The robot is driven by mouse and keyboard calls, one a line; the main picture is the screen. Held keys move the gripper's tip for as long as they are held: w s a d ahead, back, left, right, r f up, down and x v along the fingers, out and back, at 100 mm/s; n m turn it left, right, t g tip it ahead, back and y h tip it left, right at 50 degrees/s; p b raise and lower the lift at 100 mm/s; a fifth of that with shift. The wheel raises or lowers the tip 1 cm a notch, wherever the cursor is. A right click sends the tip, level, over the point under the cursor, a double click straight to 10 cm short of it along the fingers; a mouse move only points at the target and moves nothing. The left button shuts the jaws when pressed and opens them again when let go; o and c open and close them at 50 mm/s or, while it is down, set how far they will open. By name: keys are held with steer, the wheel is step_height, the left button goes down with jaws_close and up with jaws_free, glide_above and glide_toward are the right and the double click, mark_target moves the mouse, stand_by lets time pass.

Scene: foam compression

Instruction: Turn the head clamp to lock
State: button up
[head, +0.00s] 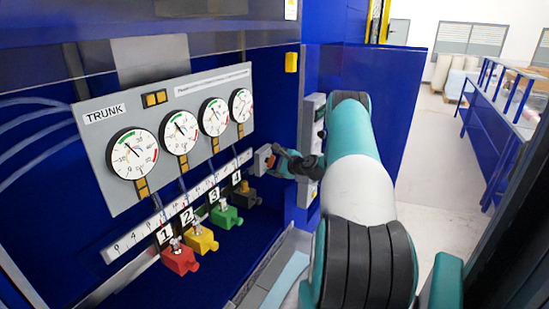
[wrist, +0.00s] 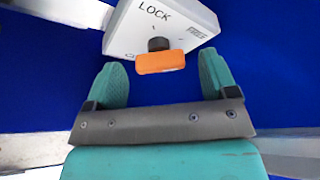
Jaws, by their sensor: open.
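The head clamp is a light grey box (wrist: 190,25) with the word LOCK on its face, at the top of the wrist view. An orange knob (wrist: 160,62) on a dark shaft sticks out from it. Part of a second label below LOCK is hidden behind the knob. My gripper (wrist: 160,80) is open, its two teal fingers on either side of the knob with gaps, apart from it. In the head view the clamp box (head: 263,158) is at the end of my arm, right of the gauge panel, and my gripper (head: 280,160) is small there.
A grey TRUNK panel (head: 95,150) with several dials is on the left. Below it, red (head: 181,260), yellow (head: 203,241), green (head: 228,217) and black (head: 246,196) valve blocks line a numbered rail. A blue panel (head: 385,85) stands behind my arm. Open floor (head: 430,170) lies to the right.

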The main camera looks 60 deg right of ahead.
steer(key=shift+w+f, duration=0.1)
steer(key=shift+w, duration=0.35)
steer(key=shift+c, duration=0.3)
steer(key=c, duration=0.9)
steer(key=shift+f, duration=0.1)
